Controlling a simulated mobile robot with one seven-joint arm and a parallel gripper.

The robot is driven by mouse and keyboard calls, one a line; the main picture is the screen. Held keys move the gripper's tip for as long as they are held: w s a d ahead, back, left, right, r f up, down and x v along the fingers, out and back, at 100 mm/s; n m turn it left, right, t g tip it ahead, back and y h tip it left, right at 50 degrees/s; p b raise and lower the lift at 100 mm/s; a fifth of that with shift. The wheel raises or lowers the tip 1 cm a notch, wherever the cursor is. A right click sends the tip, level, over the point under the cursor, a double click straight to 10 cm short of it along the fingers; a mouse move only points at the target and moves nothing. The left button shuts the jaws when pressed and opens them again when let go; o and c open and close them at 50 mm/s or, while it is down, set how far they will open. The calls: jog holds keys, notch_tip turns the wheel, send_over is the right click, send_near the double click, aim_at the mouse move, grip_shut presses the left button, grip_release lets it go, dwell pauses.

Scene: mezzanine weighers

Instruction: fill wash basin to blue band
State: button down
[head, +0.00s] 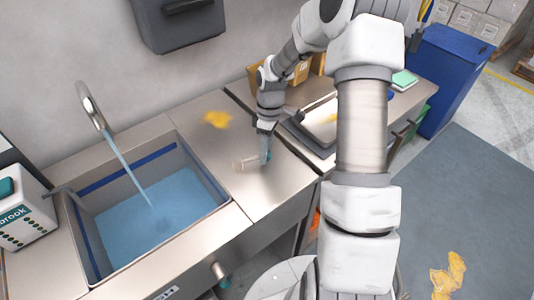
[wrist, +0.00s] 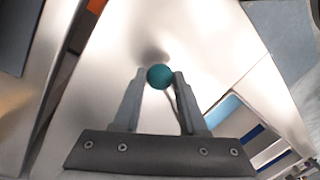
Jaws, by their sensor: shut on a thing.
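The wash basin (head: 225,205) is sunk in the steel counter at left in the head view. Its blue band (head: 125,168) runs along the inner walls. Water (head: 150,215) covers the bottom, its surface below the band on the back wall. A stream runs into it from the tap (head: 90,105). My gripper (head: 267,150) is over the counter right of the basin. In the wrist view its fingers are shut on a small round teal thing (wrist: 160,76); what it belongs to is unclear.
A yellow cloth-like thing (head: 217,119) lies on the counter behind. A white box (head: 22,215) stands left of the basin. A tray (head: 322,122) and cardboard boxes (head: 300,72) stand at right. A blue bin (head: 450,75) is beyond. A knob (head: 219,271) juts from the counter front.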

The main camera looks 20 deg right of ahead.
jog(key=shift+w+n, duration=0.3)
jog(key=shift+n, duration=0.1)
jog(key=shift+c, duration=2.3)
grip_release()
notch_tip(320, 180, up, 17)
jog(key=w+d, duration=0.2)
jog(key=shift+w, duration=0.4)
